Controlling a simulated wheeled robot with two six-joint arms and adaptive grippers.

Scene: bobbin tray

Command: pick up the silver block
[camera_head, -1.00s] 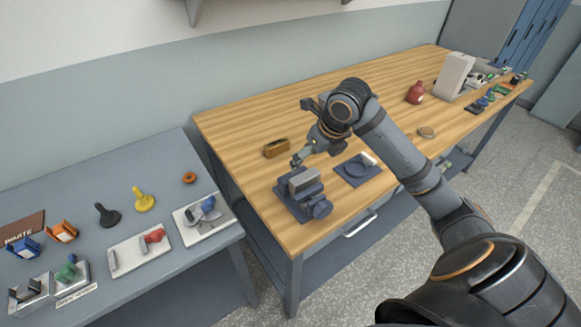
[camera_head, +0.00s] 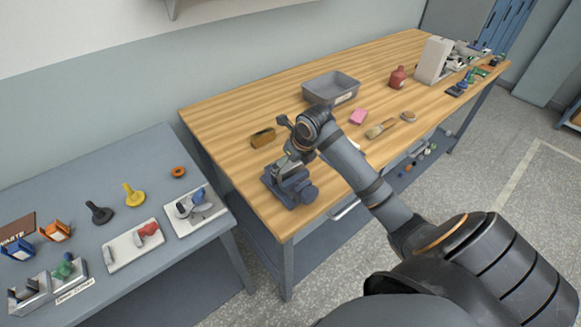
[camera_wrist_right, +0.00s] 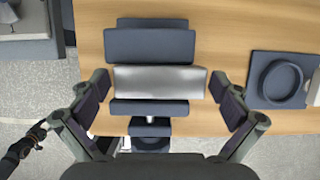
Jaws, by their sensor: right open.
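The silver block (camera_wrist_right: 160,80) lies between the dark blue jaws of a small vise (camera_wrist_right: 150,45) in the right wrist view. In the head view the vise (camera_head: 303,193) sits at the near left corner of the wooden bench, and my right gripper largely covers the block. My right gripper (camera_wrist_right: 159,84) is open, with one finger beyond each end of the block and visible gaps at both ends. In the head view my right gripper (camera_head: 288,162) is right over the vise. A dark part at the lower left of the right wrist view looks like my left gripper (camera_wrist_right: 28,145); its jaws are unclear.
A dark tray with a round recess (camera_wrist_right: 280,80) lies right of the vise. On the wooden bench are a brown brush (camera_head: 263,137), a grey bin (camera_head: 331,88), a pink block (camera_head: 358,117) and a red bottle (camera_head: 397,77). A grey table (camera_head: 110,180) with parts stands at left.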

